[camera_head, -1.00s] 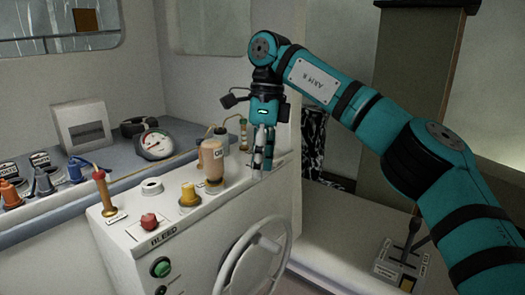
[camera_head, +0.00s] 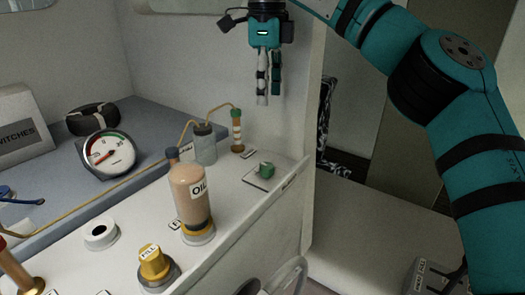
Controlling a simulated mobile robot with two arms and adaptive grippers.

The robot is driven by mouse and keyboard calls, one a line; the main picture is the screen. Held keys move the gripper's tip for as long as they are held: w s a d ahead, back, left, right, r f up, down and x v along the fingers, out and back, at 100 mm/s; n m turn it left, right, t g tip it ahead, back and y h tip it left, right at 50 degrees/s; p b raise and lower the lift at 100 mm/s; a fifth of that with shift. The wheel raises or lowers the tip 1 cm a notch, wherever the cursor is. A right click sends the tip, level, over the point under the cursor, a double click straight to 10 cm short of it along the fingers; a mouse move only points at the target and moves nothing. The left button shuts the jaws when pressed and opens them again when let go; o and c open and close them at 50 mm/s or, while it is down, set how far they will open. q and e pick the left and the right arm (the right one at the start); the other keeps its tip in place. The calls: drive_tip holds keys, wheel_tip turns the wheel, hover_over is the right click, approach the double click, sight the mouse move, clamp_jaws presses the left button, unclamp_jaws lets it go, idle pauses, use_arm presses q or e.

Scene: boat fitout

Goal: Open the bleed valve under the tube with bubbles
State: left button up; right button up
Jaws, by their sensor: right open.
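A brass tube with a green cap (camera_head: 237,130) stands at the back of the white console. Its clear middle shows pale bands; I cannot be sure they are bubbles. My left gripper is out of view.
An oil bottle (camera_head: 190,200), a yellow fill cap (camera_head: 153,264) and a white ring (camera_head: 100,235) stand on the console (camera_head: 225,240). A grey canister (camera_head: 204,146) with a thin hose is beside the green-capped tube. A gauge (camera_head: 107,153) is behind.

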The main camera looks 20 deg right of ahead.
drive_tip(key=s+f, duration=0.2)
hover_over(267, 165)
wheel_tip(267, 165, down, 8)
drive_tip(key=shift+r, duration=0.2)
drive_tip(key=f, duration=0.5)
drive_tip(key=shift+s+f, duration=0.15)
drive_tip(key=shift+s, duration=0.05)
drive_tip(key=shift+w+f, duration=0.15)
drive_tip(key=shift+f, duration=0.5)
clamp_jaws()
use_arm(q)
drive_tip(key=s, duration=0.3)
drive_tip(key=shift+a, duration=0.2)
